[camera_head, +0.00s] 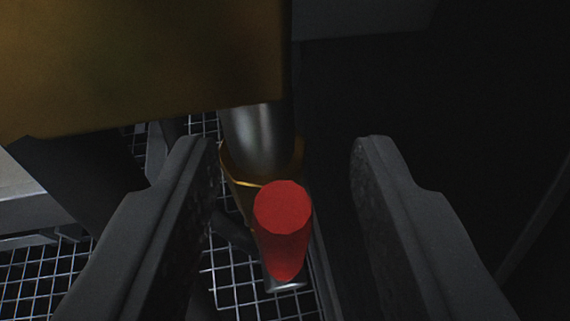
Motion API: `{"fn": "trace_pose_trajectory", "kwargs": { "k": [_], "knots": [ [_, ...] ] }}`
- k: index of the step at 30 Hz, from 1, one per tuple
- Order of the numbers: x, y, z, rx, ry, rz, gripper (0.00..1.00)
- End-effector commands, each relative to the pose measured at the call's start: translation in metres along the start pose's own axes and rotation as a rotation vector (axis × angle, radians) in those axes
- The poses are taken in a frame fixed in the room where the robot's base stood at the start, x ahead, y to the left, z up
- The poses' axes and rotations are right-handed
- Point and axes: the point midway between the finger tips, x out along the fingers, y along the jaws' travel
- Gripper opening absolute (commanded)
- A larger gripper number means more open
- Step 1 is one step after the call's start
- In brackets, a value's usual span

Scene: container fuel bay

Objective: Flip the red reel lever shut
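The red reel lever (284,230) shows as a short red knob with a faceted round end facing the camera. It sits between the two dark fingers of my gripper (285,150), a little left of midway, with a gap on both sides. My gripper is open and neither finger appears to touch the red part. A grey metal cylinder (258,140) and a yellowish bracket (238,180) are just behind and above the knob. How the lever joins them is partly hidden by the knob.
A large brownish-yellow panel (140,60) fills the upper left, close above the left finger. A white wire grid (235,275) lies below. A pale grey ledge (40,205) is at the left edge. The right side is very dark, with little to make out.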

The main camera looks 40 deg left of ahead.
Motion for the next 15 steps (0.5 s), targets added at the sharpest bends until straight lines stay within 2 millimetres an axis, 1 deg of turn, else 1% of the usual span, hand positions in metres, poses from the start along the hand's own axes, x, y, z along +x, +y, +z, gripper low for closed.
{"fn": "trace_pose_trajectory", "kwargs": {
  "k": [3,4,5,6,8,15],
  "knots": [
    [-0.0001,-0.0001,0.0,0.0,0.0,0.0,0.38],
    [-0.0001,-0.0001,-0.0001,0.0,0.0,0.0,0.35],
    [-0.0002,-0.0002,0.0,0.0,0.0,0.0,0.27],
    [-0.0002,-0.0002,0.0,0.0,0.0,0.0,0.16],
    [-0.0002,-0.0002,0.0001,0.0,0.0,0.0,0.0],
    [-0.0004,-0.0011,-0.0001,-0.006,0.001,0.001,0.0]
  ]
}}
